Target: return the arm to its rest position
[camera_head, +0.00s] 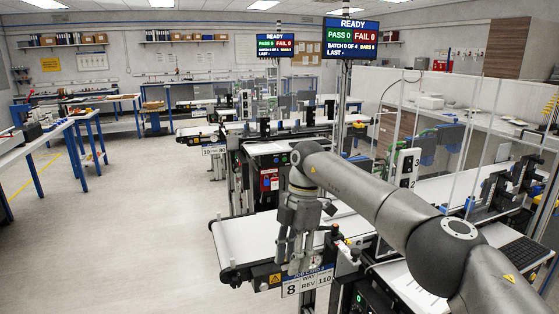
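My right arm (385,205) reaches in from the lower right and bends down at the wrist. Its grey gripper (294,256) points downward over the near end of the white belt conveyor (255,240), just behind the job card sign (307,283). No object shows between its fingers, but I cannot tell how far apart they are. My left arm and gripper are not in view.
A clear guard panel (440,110) and a white post numbered 3 and 2 (408,168) stand near my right arm. A keyboard (528,251) lies at the right. Status screens (350,38) hang above. Open floor (130,230) lies to the left.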

